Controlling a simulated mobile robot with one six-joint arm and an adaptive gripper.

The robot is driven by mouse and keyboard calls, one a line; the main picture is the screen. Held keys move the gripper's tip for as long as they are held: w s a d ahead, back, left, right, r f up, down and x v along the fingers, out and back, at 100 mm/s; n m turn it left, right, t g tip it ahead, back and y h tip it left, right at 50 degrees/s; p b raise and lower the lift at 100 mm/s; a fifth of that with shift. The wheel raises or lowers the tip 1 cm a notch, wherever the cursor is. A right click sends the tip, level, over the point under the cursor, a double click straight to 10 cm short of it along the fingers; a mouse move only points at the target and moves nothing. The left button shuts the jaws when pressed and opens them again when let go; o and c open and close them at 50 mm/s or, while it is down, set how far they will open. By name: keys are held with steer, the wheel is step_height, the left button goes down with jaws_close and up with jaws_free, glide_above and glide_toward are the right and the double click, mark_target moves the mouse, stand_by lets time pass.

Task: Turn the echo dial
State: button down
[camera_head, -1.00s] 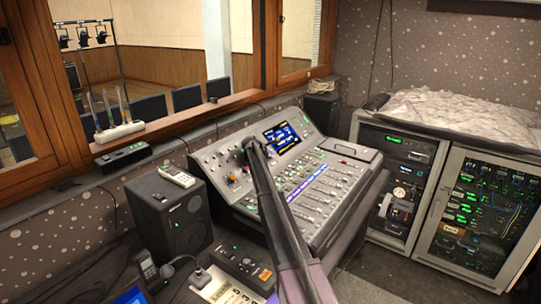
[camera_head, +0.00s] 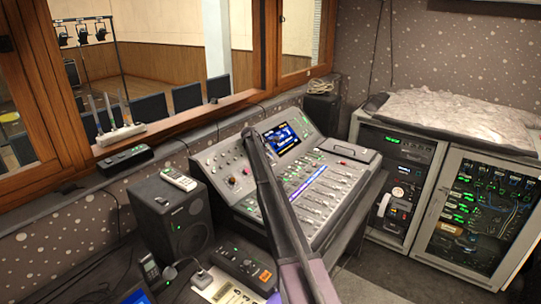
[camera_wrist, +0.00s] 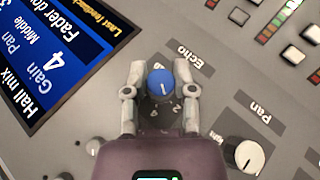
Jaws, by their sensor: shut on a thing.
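The echo dial (camera_wrist: 161,83) is a blue round knob with a white pointer line, beside the label "Echo" in the wrist view. My gripper (camera_wrist: 161,80) has one finger on each side of the dial and is shut on it. In the head view my gripper (camera_head: 250,136) is at the upper part of the mixing console (camera_head: 228,158), left of its screen. My arm hides the dial there.
A white Pan knob (camera_wrist: 245,156) is at the lower right of the wrist view. The console screen (camera_wrist: 50,50) is at the left, showing "Hall mix" and "Gain 4". A black speaker (camera_head: 172,215) stands left of the console, with a handset (camera_head: 179,180) on top.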

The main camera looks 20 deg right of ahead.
steer(key=shift+c, duration=2.2)
jaws_free()
steer(key=shift+s+f+t+b, duration=0.1)
steer(key=shift+t+b, duration=0.2)
steer(key=shift+b, duration=0.05)
steer(key=shift+n+t+h+b, duration=0.4)
steer(key=shift+n, duration=0.2)
steer(key=shift+n+t+b, duration=0.9)
steer(key=shift+t+b, duration=0.1)
steer(key=shift+t, duration=0.2)
steer(key=shift+a+r+h, duration=0.1)
steer(key=shift+r+h, duration=0.15)
steer(key=shift+h, duration=0.05)
steer(key=p+v, duration=0.8)
steer(key=v, duration=0.5)
steer(key=s+a+f+m+g+y, duration=0.1)
steer(key=s+m, duration=0.1)
steer(key=s, duration=0.6)
steer(key=s+a+f+m+g+y, duration=0.1)
steer(key=s+a+m, duration=0.1)
steer(key=s, duration=0.6)
steer(key=s+a+f+m+y+p, duration=0.1)
steer(key=s+f+m, duration=0.1)
steer(key=s, duration=0.6)
steer(key=shift+a+m+g+y, duration=0.3)
steer(key=shift+m+g, duration=0.1)
steer(key=shift+m, duration=0.4)
